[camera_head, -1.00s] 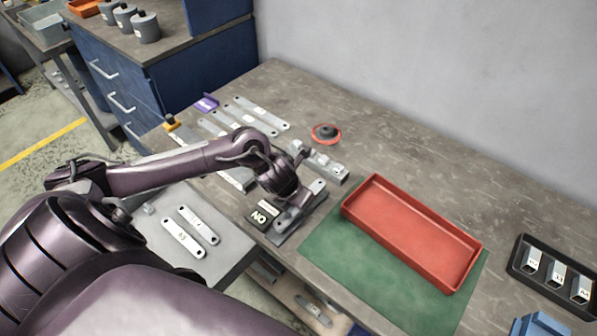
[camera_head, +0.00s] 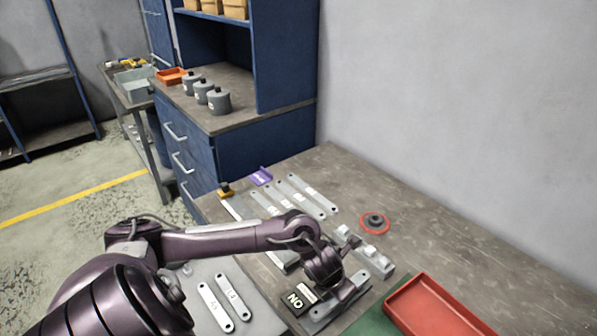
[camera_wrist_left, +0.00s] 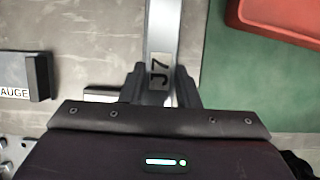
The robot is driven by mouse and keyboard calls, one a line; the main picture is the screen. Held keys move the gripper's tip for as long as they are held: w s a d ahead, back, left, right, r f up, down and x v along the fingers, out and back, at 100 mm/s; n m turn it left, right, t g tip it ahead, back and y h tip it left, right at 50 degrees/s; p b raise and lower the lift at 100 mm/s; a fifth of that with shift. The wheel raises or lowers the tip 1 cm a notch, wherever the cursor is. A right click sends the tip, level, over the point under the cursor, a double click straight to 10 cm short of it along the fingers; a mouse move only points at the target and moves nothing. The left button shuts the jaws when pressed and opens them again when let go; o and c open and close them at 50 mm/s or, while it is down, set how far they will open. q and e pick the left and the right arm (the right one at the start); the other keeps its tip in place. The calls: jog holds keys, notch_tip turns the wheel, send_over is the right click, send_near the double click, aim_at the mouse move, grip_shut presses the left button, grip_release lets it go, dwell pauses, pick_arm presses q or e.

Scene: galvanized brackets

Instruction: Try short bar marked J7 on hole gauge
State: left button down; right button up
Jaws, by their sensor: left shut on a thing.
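My left gripper (camera_head: 338,284) reaches down over the near edge of the bench. In the left wrist view its fingers (camera_wrist_left: 160,85) are shut on the grey short bar marked J7 (camera_wrist_left: 162,30), which extends away from the fingers. In the head view the arm and gripper hide much of the bar. A label ending in "AUGE" (camera_wrist_left: 14,92) shows at the left of the wrist view. Grey metal under the gripper (camera_head: 322,313) may be the hole gauge. Whether the bar touches it, I cannot tell. My right gripper is out of view.
A red tray (camera_head: 392,304) stands on a green mat (camera_head: 372,325) to the right. A grey fixture (camera_head: 372,258) lies just behind the gripper, with a red ring (camera_head: 361,222) beyond. Several long bars (camera_head: 306,198) lie farther back. Two labelled bars (camera_head: 214,308) lie at left.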

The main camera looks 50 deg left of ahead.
pick_arm(q)
jog(key=shift+r, duration=0.1)
dwell(0.6)
jog(key=shift+r+p, duration=1.65)
jog(key=shift+r, duration=0.3)
jog(key=shift+f, duration=0.15)
jog(key=shift+f+b, duration=1.5)
jog(key=shift+b, duration=0.5)
jog(key=shift+f+b, duration=0.35)
jog(key=shift+b, duration=0.1)
jog(key=c, duration=1)
grip_release()
